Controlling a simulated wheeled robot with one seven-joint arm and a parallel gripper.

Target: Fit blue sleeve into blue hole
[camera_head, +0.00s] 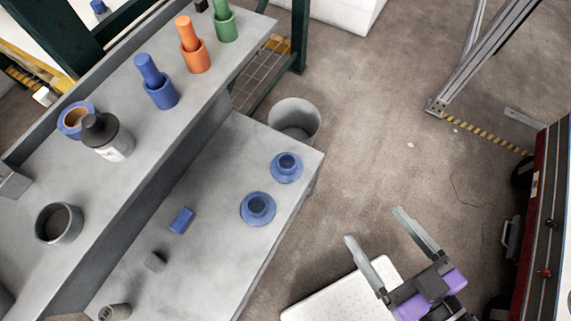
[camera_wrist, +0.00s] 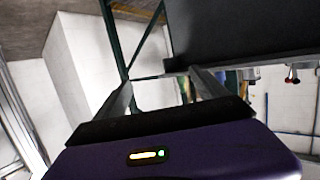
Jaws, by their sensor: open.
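Two blue flanged round pieces, each with a dark opening on top, sit on the lower grey table in the head view: one nearer the far corner (camera_head: 286,167), one closer to the front edge (camera_head: 258,208). A blue cylinder (camera_head: 149,70) stands in a blue cup (camera_head: 163,96) on the upper shelf. I cannot tell which of these is the sleeve and which has the hole. My gripper (camera_head: 372,226) is open and empty, right of the table over the floor side. Its spread fingers also show in the wrist view (camera_wrist: 162,78), with nothing between them.
The upper shelf (camera_head: 120,185) also holds orange (camera_head: 188,34) and green (camera_head: 222,10) cylinders in cups, a blue ring (camera_head: 72,121), a bottle (camera_head: 113,145) and a grey cup (camera_head: 58,225). A blue block (camera_head: 181,220) lies on the lower table. A bin (camera_head: 294,115) stands behind it.

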